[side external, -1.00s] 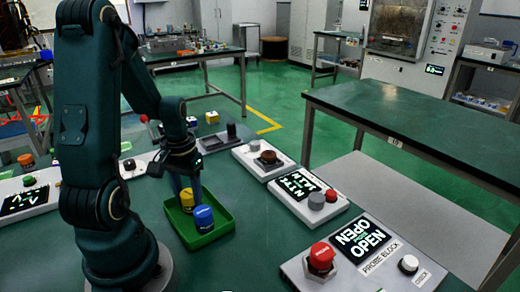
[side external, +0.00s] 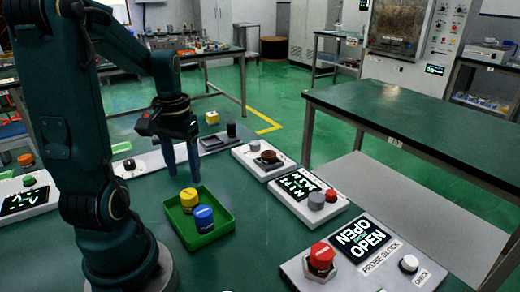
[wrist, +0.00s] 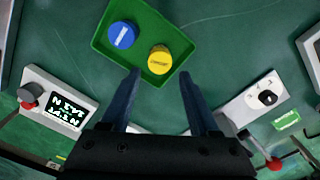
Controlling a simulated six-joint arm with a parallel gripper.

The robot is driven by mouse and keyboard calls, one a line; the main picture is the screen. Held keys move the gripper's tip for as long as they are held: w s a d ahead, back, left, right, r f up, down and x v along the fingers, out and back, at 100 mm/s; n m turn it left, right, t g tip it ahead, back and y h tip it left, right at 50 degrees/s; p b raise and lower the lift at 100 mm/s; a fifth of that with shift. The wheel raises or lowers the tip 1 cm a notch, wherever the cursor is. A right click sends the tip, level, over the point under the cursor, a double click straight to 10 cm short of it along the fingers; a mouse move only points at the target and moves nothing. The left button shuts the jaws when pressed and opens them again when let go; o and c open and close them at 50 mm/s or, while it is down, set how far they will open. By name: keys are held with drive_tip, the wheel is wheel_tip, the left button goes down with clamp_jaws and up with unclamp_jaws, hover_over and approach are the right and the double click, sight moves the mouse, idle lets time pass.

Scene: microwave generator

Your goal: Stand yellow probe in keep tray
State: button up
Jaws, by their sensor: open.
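The yellow probe (side external: 189,199) stands upright in the green keep tray (side external: 222,229), beside the blue probe (side external: 203,219). In the wrist view the yellow probe (wrist: 160,60) is near the tray's edge, with the blue probe (wrist: 122,35) to its upper left. My gripper (side external: 183,180) is open and empty. It is above and behind the tray, apart from the yellow probe. In the wrist view its two fingers (wrist: 160,80) point toward the tray, and nothing is between them.
A panel with a red knob (side external: 320,257) and "OPEN" display stands at the front right. More panels with a grey knob (side external: 316,201) and a brown knob (side external: 268,157) line the right. Bare table surrounds the tray.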

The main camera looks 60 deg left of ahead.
sight(188, 194)
drive_tip(key=d+r+m+t, duration=0.2)
drive_tip(key=d+r+m, duration=0.1)
drive_tip(key=d, duration=0.5)
drive_tip(key=d+r+m+t, duration=0.3)
drive_tip(key=d+m, duration=0.1)
drive_tip(key=d, duration=0.5)
drive_tip(key=shift+w+t, duration=0.2)
drive_tip(key=shift+t, duration=0.1)
drive_tip(key=shift+r, duration=0.1)
idle(0.4)
